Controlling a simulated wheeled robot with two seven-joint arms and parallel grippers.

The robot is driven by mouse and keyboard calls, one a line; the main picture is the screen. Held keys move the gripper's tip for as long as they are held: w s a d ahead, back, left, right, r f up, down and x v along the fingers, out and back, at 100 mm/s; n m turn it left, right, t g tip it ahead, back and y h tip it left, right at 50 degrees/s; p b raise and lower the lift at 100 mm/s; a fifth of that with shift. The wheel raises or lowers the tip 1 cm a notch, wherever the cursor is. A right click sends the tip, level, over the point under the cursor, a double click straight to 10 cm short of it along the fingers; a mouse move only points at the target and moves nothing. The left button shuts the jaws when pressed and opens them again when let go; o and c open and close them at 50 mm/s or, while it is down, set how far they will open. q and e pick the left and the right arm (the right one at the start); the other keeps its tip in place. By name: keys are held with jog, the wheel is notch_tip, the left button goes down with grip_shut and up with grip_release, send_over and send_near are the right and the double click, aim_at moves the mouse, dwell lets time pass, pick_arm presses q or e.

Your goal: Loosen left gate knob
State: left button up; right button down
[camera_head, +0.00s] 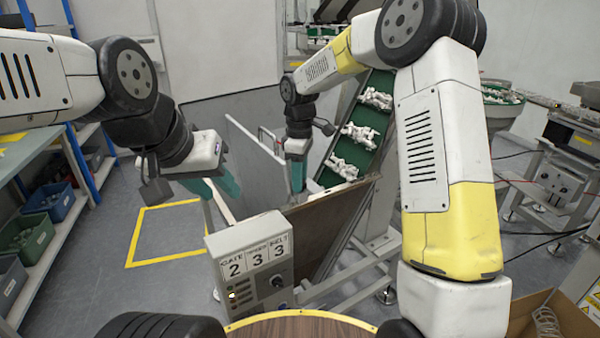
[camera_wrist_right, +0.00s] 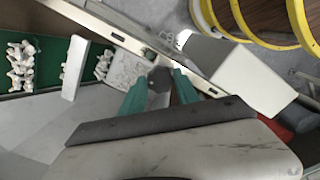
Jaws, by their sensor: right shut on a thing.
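The left gate knob (camera_wrist_right: 160,79) is a dark rounded knob between the teal fingertips in the right wrist view. My right gripper (camera_wrist_right: 158,90) is shut on it. In the head view my right gripper (camera_head: 297,176) points down at the top of the gate area, beside the green conveyor, and hides the knob there. My left gripper (camera_head: 215,187) hangs to the left of the hopper panels, its teal fingers apart and nothing visible between them.
A brown panel (camera_head: 335,222) and a grey panel (camera_head: 248,165) stand close to my grippers. The green conveyor (camera_head: 372,118) carries white parts. Blue-framed shelving (camera_head: 75,150) is at left. Yellow-marked floor (camera_head: 165,232) is clear.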

dwell(0.3)
jog(key=c, duration=0.9)
grip_release()
jog(key=shift+r, duration=3.95)
